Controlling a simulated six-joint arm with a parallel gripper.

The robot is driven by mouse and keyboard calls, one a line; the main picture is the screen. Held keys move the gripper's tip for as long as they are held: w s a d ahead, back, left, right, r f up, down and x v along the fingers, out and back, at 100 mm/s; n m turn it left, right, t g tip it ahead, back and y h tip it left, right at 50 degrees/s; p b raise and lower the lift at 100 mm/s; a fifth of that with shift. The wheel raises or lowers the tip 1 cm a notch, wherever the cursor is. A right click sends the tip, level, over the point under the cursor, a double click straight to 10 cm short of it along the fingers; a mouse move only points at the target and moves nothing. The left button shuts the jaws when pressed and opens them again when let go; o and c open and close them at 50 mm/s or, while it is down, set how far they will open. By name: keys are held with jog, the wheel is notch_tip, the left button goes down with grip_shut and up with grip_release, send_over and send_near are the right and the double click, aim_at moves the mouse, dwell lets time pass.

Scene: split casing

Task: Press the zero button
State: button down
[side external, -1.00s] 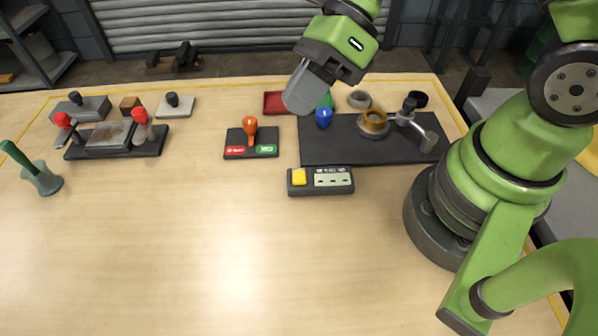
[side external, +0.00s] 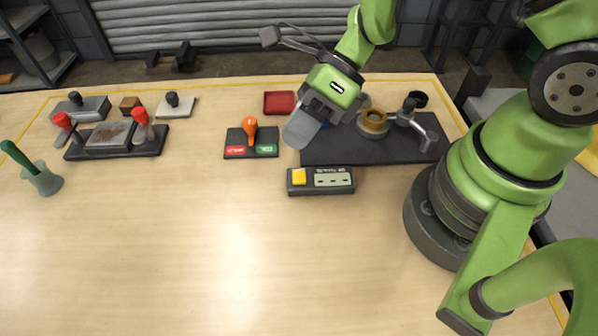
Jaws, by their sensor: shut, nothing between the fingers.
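The yellow button (side external: 299,176) sits on the left end of a dark box. The box also carries a pale display (side external: 333,179) with small dark dashes; its lettering is too small to read. It lies on the wooden table just in front of the black mat. My gripper (side external: 297,140) is shut and empty. In the picture its tips are above the yellow button, apart from it. The gripper hides part of the mat and most of a blue item behind it.
A black base with an orange-knobbed lever (side external: 250,131) stands left of my gripper. The black mat (side external: 345,152) bears a brass ring (side external: 373,120) and a handled tool (side external: 411,115). A red tray (side external: 279,103) lies behind. The front of the table is clear.

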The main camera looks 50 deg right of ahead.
aim_at(298, 173)
jog(key=shift+f, duration=2.6)
jog(key=shift+f, duration=0.4)
jog(key=shift+f, duration=0.45)
dwell(0.5)
jog(key=shift+r, duration=0.9)
jog(key=shift+r, duration=2.5)
